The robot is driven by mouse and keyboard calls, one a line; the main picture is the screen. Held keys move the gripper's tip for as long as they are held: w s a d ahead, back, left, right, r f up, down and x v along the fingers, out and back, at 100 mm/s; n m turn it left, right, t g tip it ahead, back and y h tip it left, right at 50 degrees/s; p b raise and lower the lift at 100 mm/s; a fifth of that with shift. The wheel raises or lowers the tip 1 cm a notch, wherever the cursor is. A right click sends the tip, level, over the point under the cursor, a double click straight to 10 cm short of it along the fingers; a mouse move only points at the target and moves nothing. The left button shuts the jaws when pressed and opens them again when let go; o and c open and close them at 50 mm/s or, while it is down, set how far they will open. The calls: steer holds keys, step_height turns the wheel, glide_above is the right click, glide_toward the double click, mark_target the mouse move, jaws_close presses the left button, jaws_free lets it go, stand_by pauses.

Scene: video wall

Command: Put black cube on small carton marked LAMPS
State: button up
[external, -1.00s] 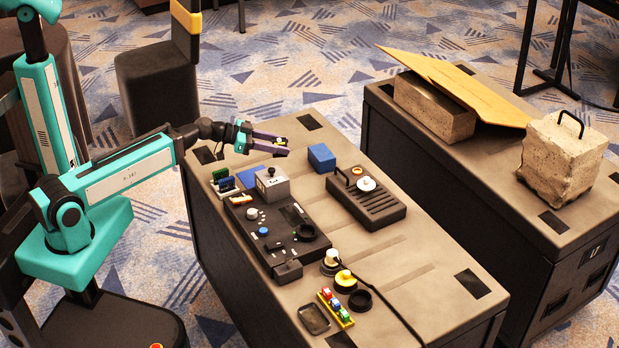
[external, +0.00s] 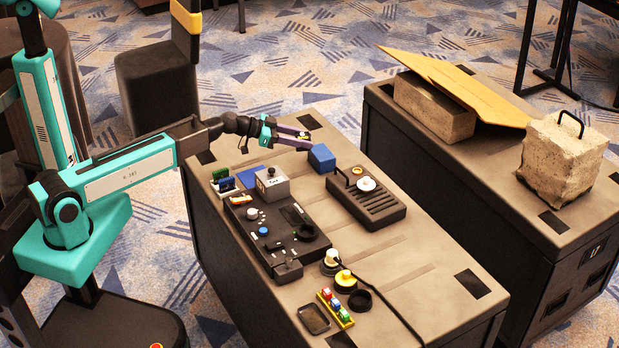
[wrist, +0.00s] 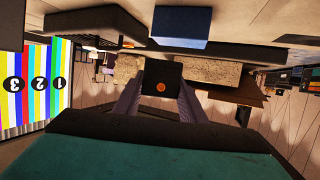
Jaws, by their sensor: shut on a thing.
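My gripper (external: 301,139) is shut on a black cube (wrist: 161,76) with an orange dot, which sits between the two purple-grey fingers in the wrist view. In the external view the fingers are above the far end of the near case, just up and left of a blue cube (external: 321,158); the held cube is small and mostly hidden there. A small grey box (external: 272,183) with a dark piece on top stands on the case, below and left of my gripper. Its front marking is too small to read, so I cannot tell whether it is the LAMPS carton.
A black control panel (external: 262,228), a slotted dark unit (external: 366,200), a tray of coloured pieces (external: 335,308) and a cable share the case top (external: 400,262). Stone blocks (external: 562,160) and a leaning board (external: 460,85) are on the second case. The case's middle right is mostly clear.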

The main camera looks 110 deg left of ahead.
steer(key=p, duration=0.1)
glide_above(322, 151)
steer(key=shift+s+d+f, duration=0.3)
steer(key=shift+s, duration=0.05)
steer(key=shift+a, duration=0.1)
steer(key=shift+w+a+p, duration=0.2)
steer(key=shift+w+p, duration=0.05)
steer(key=shift+p, duration=0.05)
steer(key=shift+f+p, duration=0.4)
steer(key=shift+f, duration=1.35)
steer(key=shift+f+b, duration=0.25)
steer(key=shift+b, duration=0.05)
steer(key=o, duration=1.1)
steer(key=shift+r+p, duration=0.25)
steer(key=shift+p, duration=0.15)
